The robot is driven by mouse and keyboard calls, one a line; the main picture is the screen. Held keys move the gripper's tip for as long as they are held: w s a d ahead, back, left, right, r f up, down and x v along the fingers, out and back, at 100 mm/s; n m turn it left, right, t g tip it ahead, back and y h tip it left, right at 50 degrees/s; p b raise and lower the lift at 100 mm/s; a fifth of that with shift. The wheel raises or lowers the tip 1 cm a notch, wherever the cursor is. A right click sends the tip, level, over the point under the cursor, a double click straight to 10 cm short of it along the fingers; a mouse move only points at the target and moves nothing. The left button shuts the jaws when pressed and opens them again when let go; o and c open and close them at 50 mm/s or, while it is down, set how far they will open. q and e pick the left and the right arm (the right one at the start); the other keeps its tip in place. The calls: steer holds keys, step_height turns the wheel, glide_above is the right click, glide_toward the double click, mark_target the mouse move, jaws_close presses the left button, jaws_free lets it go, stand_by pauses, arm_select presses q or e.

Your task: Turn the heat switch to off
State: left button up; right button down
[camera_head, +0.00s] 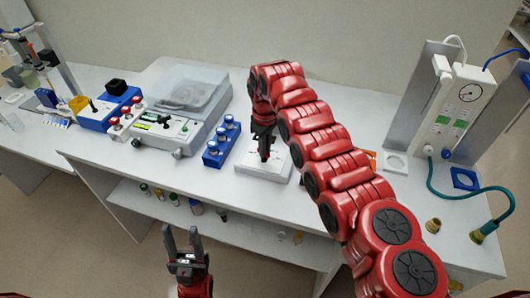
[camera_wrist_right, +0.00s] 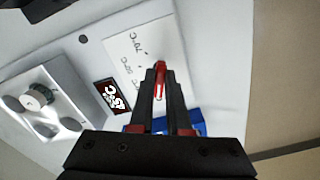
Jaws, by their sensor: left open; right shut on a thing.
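My right gripper (camera_head: 265,157) reaches down over a small white unit (camera_head: 250,188) on the bench. In the right wrist view my right gripper (camera_wrist_right: 158,90) is shut on a narrow red switch lever (camera_wrist_right: 159,70). The lever stands in front of a white label plate (camera_wrist_right: 128,44) with dark lettering, too blurred and turned to read surely. The lever's base is hidden by the fingers. My left gripper (camera_head: 181,240) is open and empty, low in front of the bench edge.
Beside the label plate are a dark display (camera_wrist_right: 111,96) with red and white marks and a grey knob (camera_wrist_right: 38,97). A blue rack of vials (camera_head: 221,143) stands left of the unit. A white gauge box (camera_head: 460,100) with a teal hose stands at the right.

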steer(key=shift+f, duration=0.1)
stand_by(0.4)
steer(key=c, duration=0.9)
jaws_free()
